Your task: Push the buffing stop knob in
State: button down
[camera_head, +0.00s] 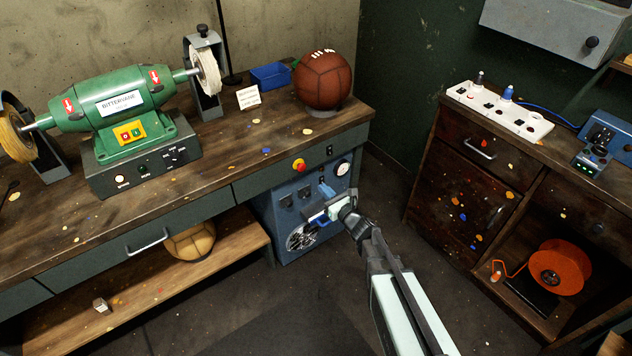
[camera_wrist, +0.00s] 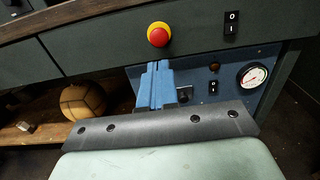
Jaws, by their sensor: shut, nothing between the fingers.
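The buffing stop knob is a red mushroom button on a yellow base (camera_head: 299,165), on the bench's front apron below the worktop edge. In the wrist view the knob (camera_wrist: 158,35) is in full sight near the top, just left of centre. My gripper (camera_head: 323,186) has blue fingers and is in front of the bench, below and to the right of the knob in the head view. In the wrist view my gripper (camera_wrist: 157,66) is shut and empty, its fingertips showing just below the knob. I cannot tell the exact depth gap; no contact is visible.
A black rocker switch (camera_wrist: 231,22) is right of the knob. A blue cabinet (camera_head: 285,218) with a gauge (camera_wrist: 253,75) stands below the apron. The green buffing machine (camera_head: 110,98) and a brown leather ball (camera_head: 322,80) are on the bench. The floor in front is clear.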

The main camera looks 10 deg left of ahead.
jog(key=shift+v, duration=1.7)
jog(key=shift+n, duration=0.3)
jog(key=s+f+n+g+h, duration=0.1)
jog(key=s+f+n+g, duration=0.5)
jog(key=s+n, duration=0.4)
jog(key=s+f+n+g+h, duration=0.2)
jog(key=s+f+n+g, duration=0.55)
jog(key=n, duration=0.35)
jog(key=s+d+f+n+g+h, duration=0.2)
jog(key=s+d+f+h, duration=0.3)
jog(key=s+d, duration=0.7)
jog(key=s+d+f+n+g+h, duration=0.3)
jog(key=s+d+f, duration=0.6)
jog(key=s, duration=0.7)
jog(key=d+g+h, duration=0.1)
jog(key=d, duration=0.2)
jog(key=shift+s+d+h, duration=0.2)
jog(key=shift+s+h, duration=0.15)
jog(key=shift+h, duration=0.05)
